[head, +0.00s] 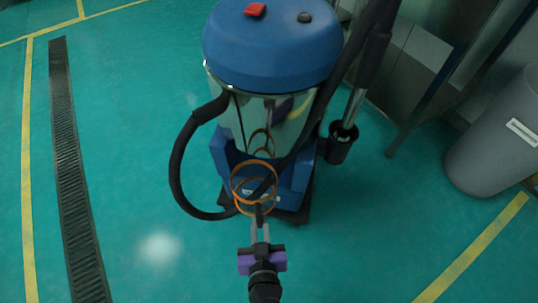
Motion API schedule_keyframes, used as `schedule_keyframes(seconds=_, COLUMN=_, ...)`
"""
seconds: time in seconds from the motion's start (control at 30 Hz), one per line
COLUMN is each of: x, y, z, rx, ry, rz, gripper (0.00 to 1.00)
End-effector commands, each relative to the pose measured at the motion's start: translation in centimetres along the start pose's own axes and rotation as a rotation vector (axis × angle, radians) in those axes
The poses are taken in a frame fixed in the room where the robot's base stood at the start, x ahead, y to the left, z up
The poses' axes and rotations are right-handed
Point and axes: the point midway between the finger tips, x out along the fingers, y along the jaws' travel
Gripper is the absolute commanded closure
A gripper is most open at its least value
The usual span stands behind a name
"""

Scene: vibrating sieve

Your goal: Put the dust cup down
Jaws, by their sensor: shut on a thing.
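The dust cup (253,184) appears to be see-through, with orange rings and a short dark handle. It is in the lower middle of the head view. My gripper (260,228) is shut on the handle at the cup's near side. The cup appears in front of the lower part of a blue and steel vacuum cleaner. Whether it touches the vacuum cleaner, and how high it is above the floor, I cannot tell. What is inside the cup is not clear.
The vacuum cleaner (271,50) stands directly ahead, with a black hose (176,165) looping out to its left. A grey bin (497,140) stands at the right. A dark floor grate (72,170) runs along the left. The green floor (125,130) between grate and hose is clear.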

Motion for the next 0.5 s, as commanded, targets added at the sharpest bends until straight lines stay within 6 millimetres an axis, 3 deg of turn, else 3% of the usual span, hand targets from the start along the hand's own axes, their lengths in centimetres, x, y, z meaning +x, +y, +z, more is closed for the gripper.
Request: schedule_keyframes(seconds=0.5, x=10.7, y=3.8, z=-4.6, rx=0.003, ry=0.005, rz=0.002, gripper=1.00)
